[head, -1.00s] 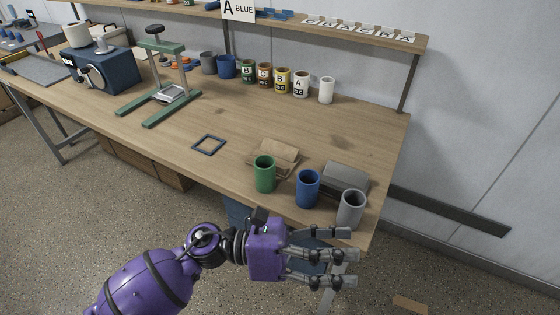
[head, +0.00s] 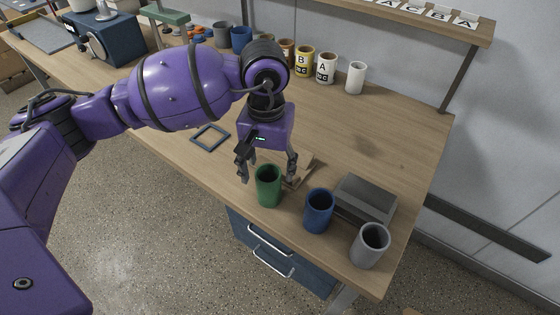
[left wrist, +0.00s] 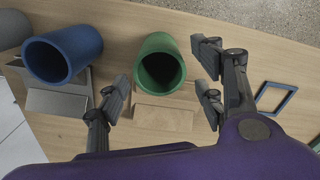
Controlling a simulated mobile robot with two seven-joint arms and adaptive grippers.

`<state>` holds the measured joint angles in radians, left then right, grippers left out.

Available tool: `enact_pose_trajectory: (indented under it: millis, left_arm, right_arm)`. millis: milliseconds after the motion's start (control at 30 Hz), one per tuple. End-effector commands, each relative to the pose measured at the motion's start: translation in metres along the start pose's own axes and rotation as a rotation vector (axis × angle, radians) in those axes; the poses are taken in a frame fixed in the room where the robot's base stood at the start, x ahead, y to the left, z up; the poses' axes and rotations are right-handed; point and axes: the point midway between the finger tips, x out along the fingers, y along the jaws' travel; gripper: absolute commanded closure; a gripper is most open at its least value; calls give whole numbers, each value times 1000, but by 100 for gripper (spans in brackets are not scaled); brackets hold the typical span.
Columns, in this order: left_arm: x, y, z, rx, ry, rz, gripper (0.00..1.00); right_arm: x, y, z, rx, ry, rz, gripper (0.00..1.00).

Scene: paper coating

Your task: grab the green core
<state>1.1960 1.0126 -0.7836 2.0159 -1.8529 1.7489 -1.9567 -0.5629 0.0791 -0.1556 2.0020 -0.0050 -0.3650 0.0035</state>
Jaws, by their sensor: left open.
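The green core (head: 268,187) is a hollow green cylinder standing upright near the table's front edge. My left gripper (head: 267,178) points down over it, open, with its fingers to either side of the core in the head view. In the left wrist view the green core (left wrist: 161,64) lies between the open fingers of the left gripper (left wrist: 160,85), and its dark opening faces the camera. I cannot tell whether any finger touches it. My right gripper is not in view.
A blue core (head: 318,210) and a grey core (head: 370,245) stand to the right. A grey block (head: 364,198) lies behind them, and a wooden block (head: 301,170) lies behind the green core. A dark square frame (head: 210,137) lies to the left. Labelled cups stand at the back.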

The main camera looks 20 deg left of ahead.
Motion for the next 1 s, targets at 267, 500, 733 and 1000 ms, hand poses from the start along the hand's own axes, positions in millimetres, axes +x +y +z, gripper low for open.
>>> enact_pose_trajectory:
  millis: [267, 500, 733, 1000]
  left_arm:
    - [28, 1, 2, -1, -6, 1, 38]
    - [61, 4, 0, -2, -5, 3, 38]
    - [79, 4, 1, -1, -5, 2, 38]
    - [79, 4, 1, -1, -5, 3, 52]
  right_arm:
    - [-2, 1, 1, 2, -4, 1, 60]
    - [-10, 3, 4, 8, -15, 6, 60]
    - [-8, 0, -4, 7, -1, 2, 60]
    - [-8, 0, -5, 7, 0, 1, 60]
